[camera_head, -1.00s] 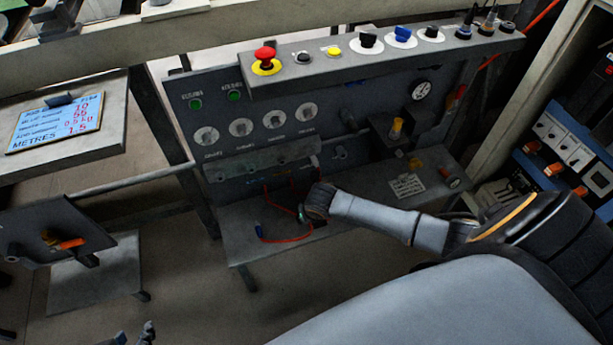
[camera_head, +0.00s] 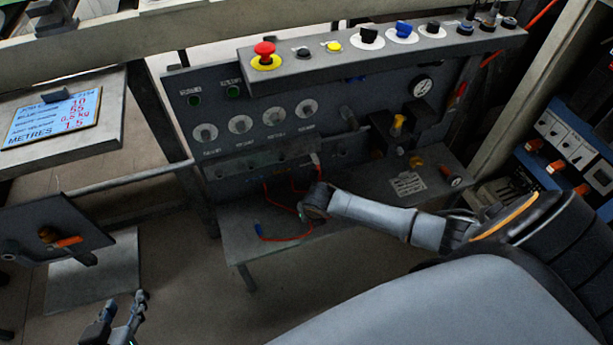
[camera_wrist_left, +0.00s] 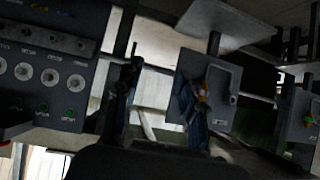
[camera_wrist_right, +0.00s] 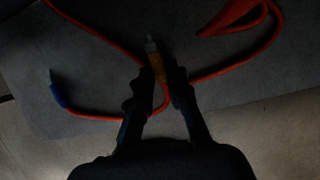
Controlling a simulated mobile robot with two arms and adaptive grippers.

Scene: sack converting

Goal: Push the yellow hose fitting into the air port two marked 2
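The yellow hose fitting (camera_wrist_right: 157,68) shows in the right wrist view with its metal tip pointing away from me. My right gripper (camera_wrist_right: 160,75) has its fingers close along both sides of it and looks shut on it, low over the grey shelf. In the head view my right wrist hides this grip. The row of ports (camera_head: 281,160) is under the dials on the grey panel; their numbers are too small to read, so I cannot tell which is port two. My left gripper (camera_head: 122,318) is open and empty, low at the left; its spread fingers show in the left wrist view (camera_wrist_left: 160,85).
A red hose (camera_wrist_right: 100,118) with a blue fitting (camera_wrist_right: 60,92) lies on the shelf (camera_head: 240,235). More red hose loops beside it. A control box (camera_head: 300,75) with a red button overhangs the panel. A yellow-knobbed unit (camera_head: 398,125) stands right of the ports.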

